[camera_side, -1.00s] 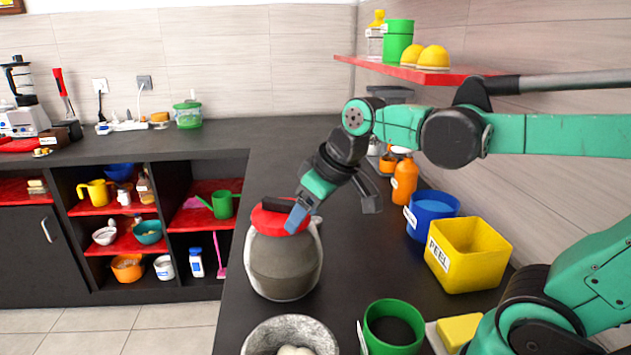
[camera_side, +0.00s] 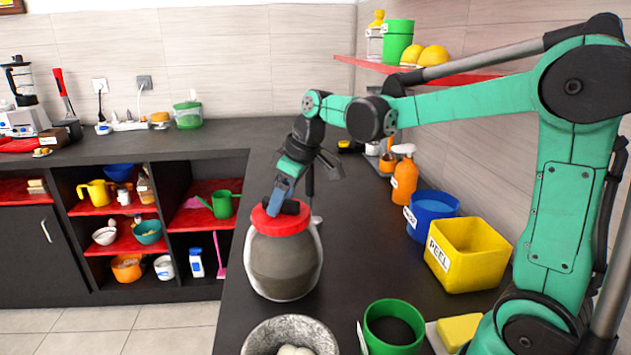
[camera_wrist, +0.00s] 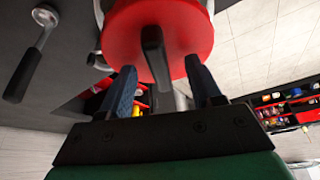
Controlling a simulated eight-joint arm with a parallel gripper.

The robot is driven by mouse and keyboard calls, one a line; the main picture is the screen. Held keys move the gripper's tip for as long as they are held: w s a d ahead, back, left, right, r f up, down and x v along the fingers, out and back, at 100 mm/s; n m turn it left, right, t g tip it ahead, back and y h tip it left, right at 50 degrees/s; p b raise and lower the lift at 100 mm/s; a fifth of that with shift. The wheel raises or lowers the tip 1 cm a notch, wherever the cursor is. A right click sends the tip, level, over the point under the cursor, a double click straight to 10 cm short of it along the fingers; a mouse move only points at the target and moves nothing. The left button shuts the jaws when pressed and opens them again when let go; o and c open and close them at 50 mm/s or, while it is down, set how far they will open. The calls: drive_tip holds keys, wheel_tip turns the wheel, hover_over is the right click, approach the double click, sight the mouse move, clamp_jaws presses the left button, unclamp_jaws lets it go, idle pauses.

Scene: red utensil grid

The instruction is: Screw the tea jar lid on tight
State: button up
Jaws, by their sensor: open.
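The tea jar (camera_side: 283,264) is a grey-brown round jar standing upright on the dark counter in the side view. Its red lid (camera_side: 268,222) sits on top, with a dark raised bar handle (camera_side: 290,207). In the wrist view the red lid (camera_wrist: 190,30) fills the top, with its black handle (camera_wrist: 155,55) pointing between my fingers. My gripper (camera_side: 276,208) is at the lid from above. In the wrist view my gripper (camera_wrist: 160,85) has its two blue fingers apart, one on each side of the handle's line. I cannot tell whether they touch the lid.
A stone mortar (camera_side: 290,330) and a green cup (camera_side: 392,325) stand in front of the jar. A yellow PEEL bin (camera_side: 468,255), a blue container (camera_side: 432,214) and an orange bottle (camera_side: 404,178) line the right side.

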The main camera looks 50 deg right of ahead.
clamp_jaws()
drive_tip(key=c, duration=0.8)
unclamp_jaws()
drive_tip(key=shift+c, duration=0.2)
clamp_jaws()
drive_tip(key=m+h, duration=0.2)
drive_tip(key=m, duration=0.3)
drive_tip(key=shift+a+m, duration=0.15)
drive_tip(key=shift+m, duration=0.25)
drive_tip(key=shift+m+h, duration=0.3)
drive_tip(key=m+h, duration=0.1)
drive_tip(key=m, duration=0.2)
